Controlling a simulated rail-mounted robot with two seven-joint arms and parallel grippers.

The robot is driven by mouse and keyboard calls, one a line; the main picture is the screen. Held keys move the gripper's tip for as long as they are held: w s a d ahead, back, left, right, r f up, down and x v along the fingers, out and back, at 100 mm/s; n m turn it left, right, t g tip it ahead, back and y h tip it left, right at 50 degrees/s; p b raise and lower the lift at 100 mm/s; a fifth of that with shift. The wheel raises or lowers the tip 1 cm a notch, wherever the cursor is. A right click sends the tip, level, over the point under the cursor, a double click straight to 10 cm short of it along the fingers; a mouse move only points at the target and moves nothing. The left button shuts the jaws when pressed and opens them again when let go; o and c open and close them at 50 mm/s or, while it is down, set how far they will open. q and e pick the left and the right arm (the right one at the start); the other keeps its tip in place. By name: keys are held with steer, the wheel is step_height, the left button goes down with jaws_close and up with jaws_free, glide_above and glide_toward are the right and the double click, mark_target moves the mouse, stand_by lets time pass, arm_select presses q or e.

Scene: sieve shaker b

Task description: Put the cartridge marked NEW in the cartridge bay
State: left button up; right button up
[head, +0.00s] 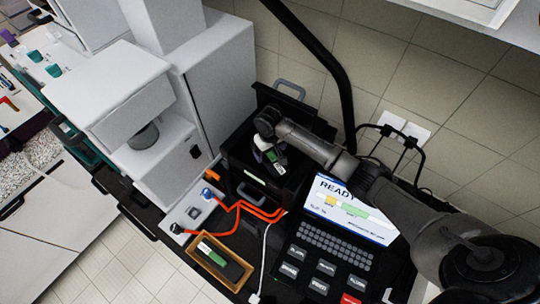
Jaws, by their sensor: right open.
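A dark cartridge (228,266) with a pale and green label lies in a shallow wooden tray (198,262) at the bottom; its lettering is too small to read. A black machine (250,178) stands at the centre with its top open, likely holding the cartridge bay. My right gripper (270,155) is open and points down over that opening. A small dark piece with a green and white mark (279,160) shows right at the fingers; I cannot tell whether it is a cartridge or whether they touch it. My left gripper is not in view.
A screen reading READY (350,208) and a keyboard (333,243) are right of the machine. Orange cables (240,207) run from a grey connector box (192,212) beside the tray. Tall white equipment (215,80) stands at left, a tiled wall behind.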

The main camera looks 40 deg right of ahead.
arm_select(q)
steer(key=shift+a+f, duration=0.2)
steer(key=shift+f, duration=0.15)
arm_select(e)
step_height(320, 180, up, 8)
steer(key=shift+a, duration=0.1)
